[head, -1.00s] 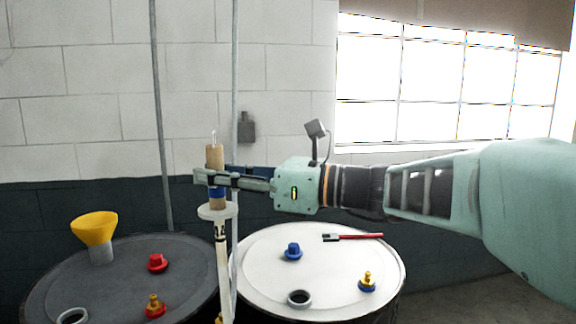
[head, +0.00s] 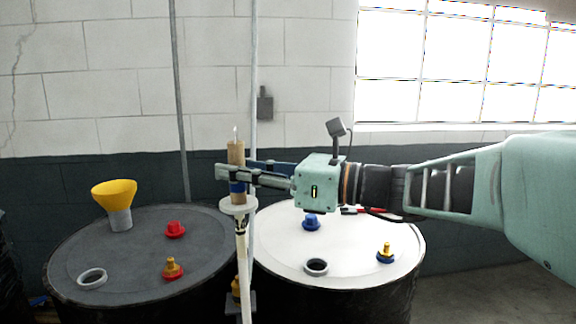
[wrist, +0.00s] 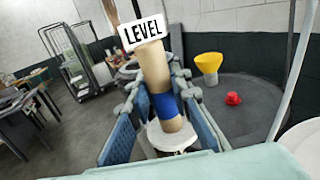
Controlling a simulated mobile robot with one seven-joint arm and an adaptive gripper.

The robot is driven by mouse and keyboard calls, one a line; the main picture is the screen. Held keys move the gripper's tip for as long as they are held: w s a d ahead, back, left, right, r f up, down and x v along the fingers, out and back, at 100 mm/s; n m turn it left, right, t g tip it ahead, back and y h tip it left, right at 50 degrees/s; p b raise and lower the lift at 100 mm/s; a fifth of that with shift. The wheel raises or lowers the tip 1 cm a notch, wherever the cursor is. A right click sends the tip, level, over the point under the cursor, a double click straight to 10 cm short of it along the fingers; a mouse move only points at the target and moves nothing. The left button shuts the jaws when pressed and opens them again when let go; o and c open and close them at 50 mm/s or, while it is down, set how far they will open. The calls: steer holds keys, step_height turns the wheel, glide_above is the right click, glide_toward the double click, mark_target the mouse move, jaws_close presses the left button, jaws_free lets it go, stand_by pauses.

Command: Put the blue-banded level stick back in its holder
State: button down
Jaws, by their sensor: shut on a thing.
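The level stick (head: 236,156) is upright, with a tan handle, a blue band and a pale shaft below a round white collar. My gripper (head: 238,180) is shut on the handle around the blue band, reaching in from the right. In the wrist view the tan handle (wrist: 152,66) and blue band (wrist: 165,105) stand between the fingers, above the white collar (wrist: 172,137). A white tag reading LEVEL (wrist: 143,30) is at its top. The shaft (head: 241,250) runs down in front of the gap between two drums. I cannot tell which fitting is the holder.
A dark drum (head: 130,268) on the left carries a yellow funnel (head: 114,192) and red caps. A white drum (head: 370,240) on the right has a blue cap (head: 311,222) and a red-handled tool. A thin pipe (head: 254,90) rises behind the stick; a grey box (head: 265,104) is on the wall.

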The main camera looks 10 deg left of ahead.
steer(key=b, duration=0.5)
glide_above(247, 317)
steer(key=shift+w+a+f, duration=0.1)
steer(key=shift+w+f, duration=0.1)
steer(key=shift+f, duration=1.8)
steer(key=shift+w+f, duration=0.2)
steer(key=shift+f, duration=1.75)
steer(key=shift+f+b, duration=2.8)
steer(key=shift+f, duration=1.3)
steer(key=shift+f+b, duration=2.65)
steer(key=shift+f, duration=1.25)
steer(key=shift+f+b, duration=2.6)
steer(key=shift+f, duration=1.4)
